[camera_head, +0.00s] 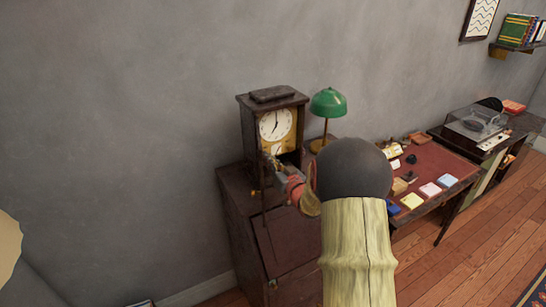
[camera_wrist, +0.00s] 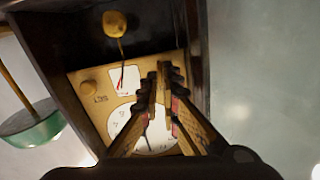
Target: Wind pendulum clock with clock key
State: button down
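The pendulum clock (camera_head: 275,122) is a dark wooden case with a white dial, standing on a dark cabinet. In the wrist view the clock appears upside down, with its white dial (camera_wrist: 118,118), brass-coloured plate (camera_wrist: 88,87) and round gold pendulum bob (camera_wrist: 115,25). My gripper (camera_wrist: 164,80) is in front of the plate and covers part of the dial. Its fingers are close together around a narrow tan piece that looks like the clock key (camera_wrist: 163,92); its tip is hard to make out. In the head view my gripper (camera_head: 277,168) is at the clock's lower front, partly hidden by my arm.
A green lamp (camera_head: 328,103) stands close to the right of the clock. The dark cabinet (camera_head: 238,205) is below. Further right are a red-topped desk (camera_head: 440,163) with small items and a record player (camera_head: 474,122). The wall left of the clock is bare.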

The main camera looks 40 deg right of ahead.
jog(key=shift+d+r+m+p, duration=0.15)
jog(key=shift+m+p, duration=0.1)
jog(key=shift+m, duration=0.35)
jog(key=shift+a+r+m+p, duration=0.1)
jog(key=shift+r+m+p, duration=0.1)
jog(key=shift+m, duration=0.4)
jog(key=shift+f+m, duration=0.1)
jog(key=shift+m, duration=0.2)
jog(key=c, duration=2)
grip_release()
jog(key=shift+f, duration=0.2)
jog(key=shift+c, duration=0.2)
jog(key=v, duration=1.2)
jog(key=shift+r, duration=0.15)
